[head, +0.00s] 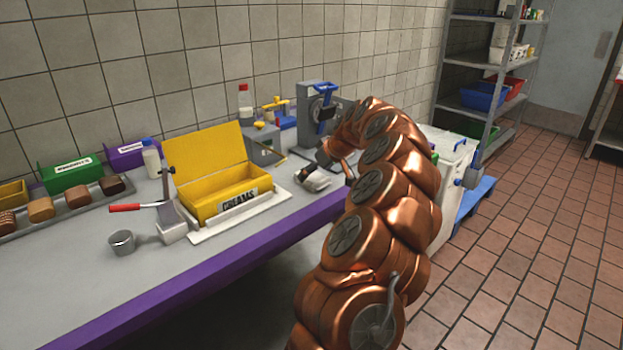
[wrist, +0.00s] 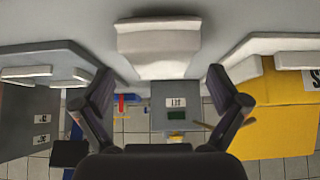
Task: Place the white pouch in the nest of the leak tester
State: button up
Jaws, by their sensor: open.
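A white, puffy object that looks like the pouch (head: 316,182) lies on the grey worktop near its front edge, beside my gripper. In the wrist view the white pouch (wrist: 158,45) shows beyond and between the fingers, not touching them. My gripper (wrist: 160,92) is open, with nothing between its two dark fingers. A grey device with a blue handle (head: 323,110) stands behind, against the wall. A grey box (head: 264,145) with a yellow part on top stands left of it. I cannot tell which one is the leak tester, and no nest shows clearly.
A yellow open-lidded box (head: 225,188) marked CREAMS stands on a white board left of the pouch. A metal cup (head: 122,242), a red-handled tool (head: 127,208) and a tray of sandwich pieces (head: 70,209) lie further left. The worktop's purple front edge (head: 190,284) is close.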

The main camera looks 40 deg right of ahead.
jog(key=shift+w+f, duration=0.35)
jog(key=shift+f, duration=0.1)
jog(key=c, duration=1.3)
jog(key=shift+c, duration=0.2)
jog(key=shift+r, duration=0.15)
